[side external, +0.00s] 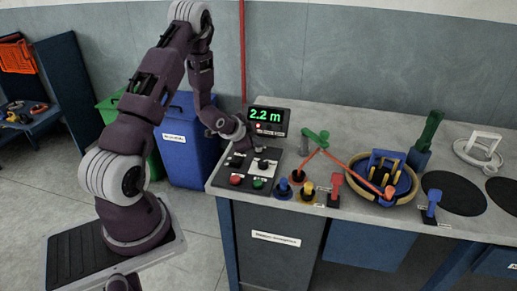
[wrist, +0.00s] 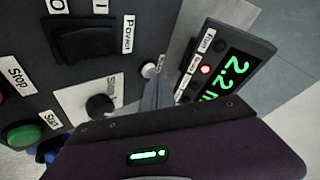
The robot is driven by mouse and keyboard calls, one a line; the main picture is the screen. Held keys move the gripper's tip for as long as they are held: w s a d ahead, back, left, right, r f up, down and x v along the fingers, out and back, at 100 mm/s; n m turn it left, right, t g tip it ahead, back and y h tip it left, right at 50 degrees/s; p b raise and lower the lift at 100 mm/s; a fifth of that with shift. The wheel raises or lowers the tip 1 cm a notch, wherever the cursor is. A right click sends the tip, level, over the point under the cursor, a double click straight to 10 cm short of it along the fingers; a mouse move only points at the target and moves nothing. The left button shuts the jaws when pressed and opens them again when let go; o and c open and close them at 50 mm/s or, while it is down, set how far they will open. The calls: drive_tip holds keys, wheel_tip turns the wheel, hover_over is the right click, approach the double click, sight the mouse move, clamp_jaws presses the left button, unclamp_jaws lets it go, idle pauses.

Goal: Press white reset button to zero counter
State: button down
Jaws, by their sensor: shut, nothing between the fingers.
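The counter (side external: 268,117) is a dark box with a green display reading 2.2 m, at the back of the control panel. In the wrist view its display (wrist: 228,82) shows at the right, partly cut off. The small round white button (wrist: 148,70) sits on the panel face beside a small white label. My gripper (wrist: 155,82) is shut and empty, with its fingertips right at the white button. I cannot tell whether they touch it. In the side view my gripper (side external: 243,147) is low over the panel's back edge and hides the button.
The control panel (side external: 222,175) also carries a black power switch (wrist: 84,40), a black knob (wrist: 100,104), a red button (side external: 236,180) and a green button (side external: 258,183). Coloured levers and a round tray (side external: 408,200) stand to the right. A blue bin (side external: 187,145) stands behind left.

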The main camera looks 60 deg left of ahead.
sight(257, 150)
drive_tip(key=shift+f, duration=0.25)
idle(0.4)
drive_tip(key=shift+r, duration=0.9)
drive_tip(key=shift+r, duration=2.5)
drive_tip(key=shift+r, duration=0.1)
